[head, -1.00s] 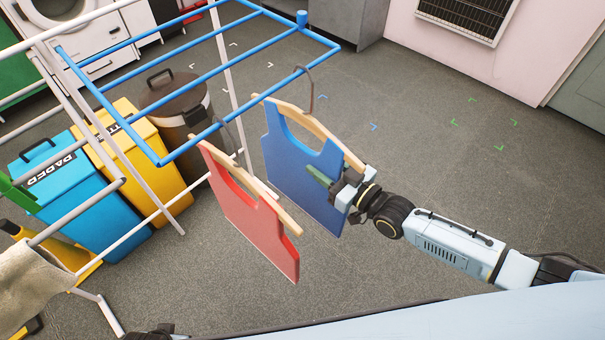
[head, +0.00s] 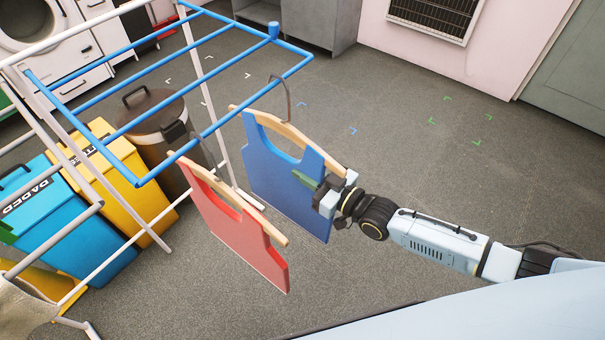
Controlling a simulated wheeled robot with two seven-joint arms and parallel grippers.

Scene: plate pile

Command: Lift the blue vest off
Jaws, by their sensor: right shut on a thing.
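The blue vest (head: 286,190) hangs from a wooden hanger (head: 318,157) with a grey hook (head: 288,100). The hook's top is at the blue rail (head: 222,121) of the drying rack; I cannot tell if it bears on the rail. My right gripper (head: 323,187) is shut on the blue vest at its right side, just below the hanger's right end. A red vest (head: 240,232) on its own wooden hanger hangs in front and to the left, close to the blue vest. My left gripper is out of view.
Yellow (head: 128,190) and blue (head: 75,235) bins and a brown bin (head: 150,125) stand behind and under the rack at left. A beige cloth (head: 22,308) hangs at the lower left. The floor to the right is clear.

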